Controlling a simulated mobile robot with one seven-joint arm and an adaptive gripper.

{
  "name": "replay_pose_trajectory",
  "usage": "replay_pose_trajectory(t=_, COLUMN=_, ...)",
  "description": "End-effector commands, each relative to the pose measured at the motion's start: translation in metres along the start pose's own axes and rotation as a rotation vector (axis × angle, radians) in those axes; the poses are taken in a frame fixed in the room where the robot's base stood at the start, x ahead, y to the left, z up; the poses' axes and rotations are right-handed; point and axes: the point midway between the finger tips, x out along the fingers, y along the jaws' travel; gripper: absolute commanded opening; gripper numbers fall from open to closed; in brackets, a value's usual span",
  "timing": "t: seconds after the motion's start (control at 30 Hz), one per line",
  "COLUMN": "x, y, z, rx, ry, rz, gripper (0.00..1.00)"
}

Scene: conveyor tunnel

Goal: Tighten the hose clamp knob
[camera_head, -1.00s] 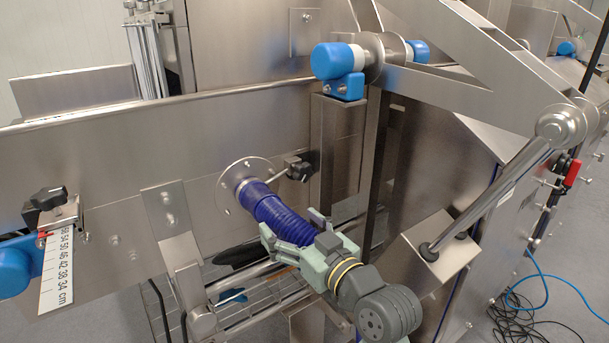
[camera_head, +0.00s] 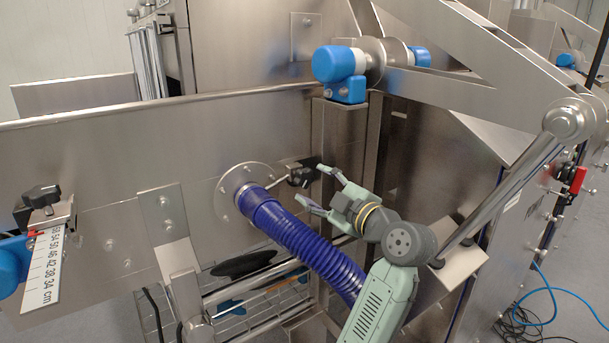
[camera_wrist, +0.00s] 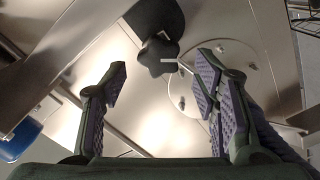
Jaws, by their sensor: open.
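The black clamp knob (camera_head: 300,177) sits on the steel panel at the end of a metal rod, just right of the round flange (camera_head: 226,203). In the wrist view the lobed knob (camera_wrist: 158,57) lies ahead of my fingers, near the middle top. A blue ribbed hose (camera_head: 300,240) runs from the flange down to the right. My gripper (camera_head: 316,188) is open and empty, its fingers pointing left at the knob, one above and one below its level. In the wrist view my fingers (camera_wrist: 160,85) stand apart on both sides, with the knob beyond them and a visible gap.
Another black knob (camera_head: 42,196) sits on a scale plate (camera_head: 42,268) at left. Blue-capped rollers (camera_head: 340,63) are above. A steel strut (camera_head: 500,195) crosses the right side behind my arm. A wire basket (camera_head: 240,310) is below.

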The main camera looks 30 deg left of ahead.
Motion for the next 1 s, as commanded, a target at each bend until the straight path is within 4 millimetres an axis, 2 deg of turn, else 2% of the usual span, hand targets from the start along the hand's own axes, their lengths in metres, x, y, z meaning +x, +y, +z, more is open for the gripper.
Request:
replay_pose_trajectory(t=0.1, x=0.023, y=0.002, z=-0.003, rx=0.002, ry=0.002, rz=-0.002, gripper=0.55)
replay_pose_trajectory(t=0.33, x=0.048, y=0.001, z=-0.001, rx=0.001, ry=0.0, rz=-0.001, gripper=0.55)
replay_pose_trajectory(t=0.67, x=0.052, y=0.0, z=0.0, rx=0.0, ry=-0.001, rz=0.001, gripper=0.55)
replay_pose_trajectory(t=1.0, x=0.052, y=0.0, z=0.0, rx=0.0, ry=-0.001, rz=0.001, gripper=0.34)
